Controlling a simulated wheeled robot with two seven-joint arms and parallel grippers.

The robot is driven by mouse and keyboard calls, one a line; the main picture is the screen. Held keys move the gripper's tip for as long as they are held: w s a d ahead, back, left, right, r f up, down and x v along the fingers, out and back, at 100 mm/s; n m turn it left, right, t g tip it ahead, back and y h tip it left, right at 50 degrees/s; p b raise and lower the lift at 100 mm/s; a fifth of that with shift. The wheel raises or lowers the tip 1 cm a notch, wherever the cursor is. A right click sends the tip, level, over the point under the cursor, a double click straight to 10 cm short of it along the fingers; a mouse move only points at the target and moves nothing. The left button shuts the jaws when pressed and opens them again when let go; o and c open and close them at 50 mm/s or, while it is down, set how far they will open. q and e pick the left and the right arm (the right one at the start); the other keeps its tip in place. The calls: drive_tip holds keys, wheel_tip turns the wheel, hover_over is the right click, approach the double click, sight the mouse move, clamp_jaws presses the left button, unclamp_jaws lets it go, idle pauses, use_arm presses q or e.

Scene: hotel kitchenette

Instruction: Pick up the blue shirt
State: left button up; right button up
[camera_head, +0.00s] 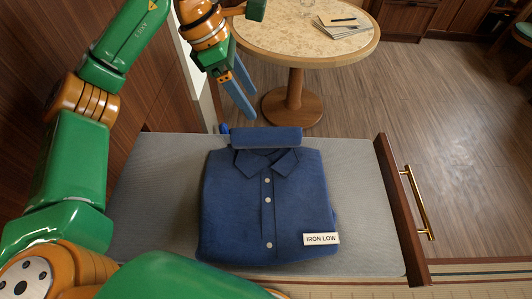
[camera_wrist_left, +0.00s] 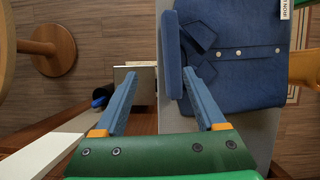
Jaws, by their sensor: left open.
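The blue shirt (camera_head: 235,200) lies folded and buttoned on a grey padded pull-out board (camera_head: 365,200). Its collar faces the far edge, and a blue roll (camera_head: 265,138) sits just beyond the collar. A white tag reading "IRON LOW" (camera_head: 321,239) is on its lower right. My left gripper (camera_head: 245,98) is open and empty, above and beyond the shirt's far edge, apart from it. In the left wrist view the fingers (camera_wrist_left: 161,75) are spread, with the shirt (camera_wrist_left: 235,50) to the right. My right gripper is not in view.
A round speckled table (camera_head: 290,45) on a wooden pedestal stands beyond the board, with papers and a pen (camera_head: 343,22) on it. The board's front is a wooden panel with a brass handle (camera_head: 420,205). Wood-panelled wall is at left. Floor at right is clear.

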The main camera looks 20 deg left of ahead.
sight(265, 127)
use_arm(q)
drive_tip(key=s+d+f, duration=0.1)
drive_tip(key=d+f+p, duration=0.1)
drive_tip(key=shift+s+d+f+p, duration=0.25)
drive_tip(key=shift+s+f+p, duration=0.05)
drive_tip(key=shift+s+f, duration=0.05)
drive_tip(key=x, duration=0.3)
drive_tip(key=shift+w+f, duration=0.2)
clamp_jaws()
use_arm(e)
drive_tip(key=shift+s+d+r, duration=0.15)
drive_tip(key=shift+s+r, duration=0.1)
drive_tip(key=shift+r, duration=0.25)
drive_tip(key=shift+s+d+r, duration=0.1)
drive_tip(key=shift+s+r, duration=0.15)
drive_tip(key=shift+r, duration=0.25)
